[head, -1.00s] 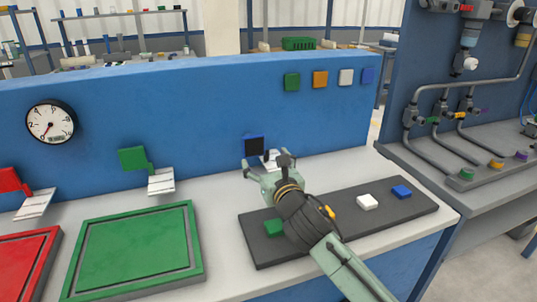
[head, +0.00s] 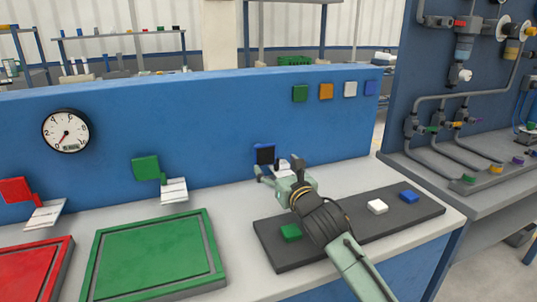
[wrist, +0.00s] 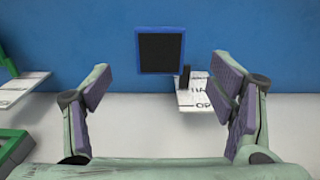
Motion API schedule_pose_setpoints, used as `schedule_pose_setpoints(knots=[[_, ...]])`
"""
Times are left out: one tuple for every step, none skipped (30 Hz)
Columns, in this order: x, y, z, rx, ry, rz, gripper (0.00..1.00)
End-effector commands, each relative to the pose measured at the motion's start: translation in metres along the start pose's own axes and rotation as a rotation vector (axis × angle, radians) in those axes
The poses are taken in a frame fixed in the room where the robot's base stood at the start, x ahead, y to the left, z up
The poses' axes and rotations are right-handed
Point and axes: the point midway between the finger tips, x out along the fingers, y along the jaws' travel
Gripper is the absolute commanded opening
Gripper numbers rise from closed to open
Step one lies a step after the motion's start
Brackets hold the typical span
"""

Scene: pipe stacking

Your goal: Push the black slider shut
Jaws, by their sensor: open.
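A black square panel in a blue frame (head: 264,154) is on the blue wall, with a small black tab at its lower right. In the wrist view the framed panel (wrist: 161,50) is upper centre, and the black tab (wrist: 184,77) stands beside its lower right corner. I cannot tell which of these parts slides. A white label plate (wrist: 201,93) with dark print sits below and right of the panel. My gripper (head: 279,170) is in front of and below the panel, fingers spread. In the wrist view my gripper (wrist: 165,90) is open and empty, apparently apart from the panel.
A green panel (head: 145,167) and a red panel (head: 15,190) with label plates are further left on the wall, near a gauge (head: 66,131). A green tray (head: 215,260) lies on the worktop. A dark board (head: 425,210) with coloured blocks lies under my arm.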

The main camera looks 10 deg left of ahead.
Motion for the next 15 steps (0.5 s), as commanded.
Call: schedule_pose_setpoints(knots=[[0.011,0.001,0.004,0.004,0.001,0.002,0.77],[0.017,0.001,0.004,0.004,0.001,0.002,0.77],[0.026,0.002,0.003,0.004,0.002,0.002,0.77],[0.031,0.002,0.003,0.003,0.002,0.002,0.77],[0.037,0.001,0.003,0.003,0.002,0.002,0.77],[0.044,0.001,0.003,0.003,0.002,0.001,0.77],[0.049,0.001,0.003,0.003,0.002,0.001,0.77],[0.054,0.001,0.003,0.002,0.002,0.0,0.77],[0.06,0.001,0.003,0.001,0.001,0.001,0.77],[0.064,0.0,0.002,0.001,0.002,0.0,0.77],[0.067,0.001,0.002,0.001,0.001,0.001,0.77],[0.071,0.0,0.002,0.002,0.002,0.0,0.77],[0.073,0.0,0.002,0.002,0.001,-0.001,0.77],[0.075,0.0,0.001,0.002,0.001,0.0,0.77],[0.077,0.0,0.001,0.001,0.001,0.0,0.77]])
